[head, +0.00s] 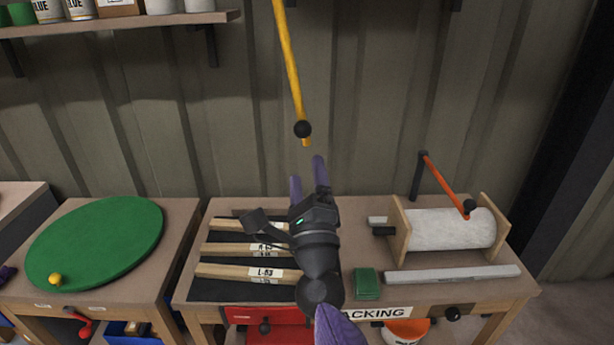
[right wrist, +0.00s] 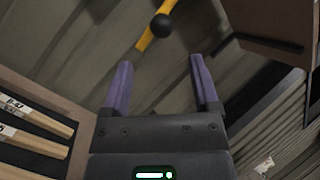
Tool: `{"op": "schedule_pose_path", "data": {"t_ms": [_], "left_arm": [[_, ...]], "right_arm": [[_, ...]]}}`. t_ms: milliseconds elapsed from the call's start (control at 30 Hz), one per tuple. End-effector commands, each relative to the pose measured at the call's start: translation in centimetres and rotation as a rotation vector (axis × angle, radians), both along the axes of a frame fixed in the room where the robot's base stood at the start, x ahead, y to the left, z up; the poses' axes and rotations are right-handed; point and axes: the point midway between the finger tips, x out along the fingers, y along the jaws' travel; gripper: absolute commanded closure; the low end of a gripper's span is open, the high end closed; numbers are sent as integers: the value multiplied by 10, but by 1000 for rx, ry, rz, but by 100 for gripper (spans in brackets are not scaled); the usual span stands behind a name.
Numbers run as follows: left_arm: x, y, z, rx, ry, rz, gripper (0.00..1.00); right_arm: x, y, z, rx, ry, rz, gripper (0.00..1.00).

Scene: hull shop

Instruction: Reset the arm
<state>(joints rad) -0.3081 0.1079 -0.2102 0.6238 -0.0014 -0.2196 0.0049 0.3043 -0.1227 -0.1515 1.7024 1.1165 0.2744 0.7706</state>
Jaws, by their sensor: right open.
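A yellow bar (head: 290,72) with a black ball knob (head: 302,129) near its lower end hangs down in front of the corrugated wall. An orange arm (head: 443,183) with a black ball knob slants down from a dark post across the white roll (head: 440,232) on the right bench. My right gripper (head: 307,172) is open and empty, its purple fingers pointing up just below the yellow bar's end. In the right wrist view the yellow bar (right wrist: 153,36) and its knob lie beyond and between the open fingers (right wrist: 160,64), apparently apart from them.
Labelled wooden strips (head: 240,271) lie on a dark mat on the bench, left of my right arm. A green block (head: 367,284) and grey bar (head: 452,274) lie to its right. A green disc (head: 95,240) tops the left bench. A shelf (head: 120,24) holds cans.

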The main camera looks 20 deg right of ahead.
Motion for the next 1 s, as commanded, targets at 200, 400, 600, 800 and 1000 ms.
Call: {"op": "schedule_pose_path", "data": {"t_ms": [200, 400, 600, 800, 1000], "left_arm": [[-1, 0, 0, 0, 1, -1, 41], [-1, 2, 0, 3, 2, -2, 41], [-3, 2, 0, 4, 5, -2, 41], [-3, 3, 0, 5, 6, -2, 41], [-2, 3, 0, 4, 5, -2, 41]], "right_arm": [[-3, 0, -1, 0, -1, 0, 22], [-15, 17, -18, -211, 60, 56, 22], [-103, 60, -141, -1221, 417, 375, 22], [-189, 34, -215, -1761, 695, 657, 22], [-265, -7, -244, -2068, 926, 925, 22]]}}
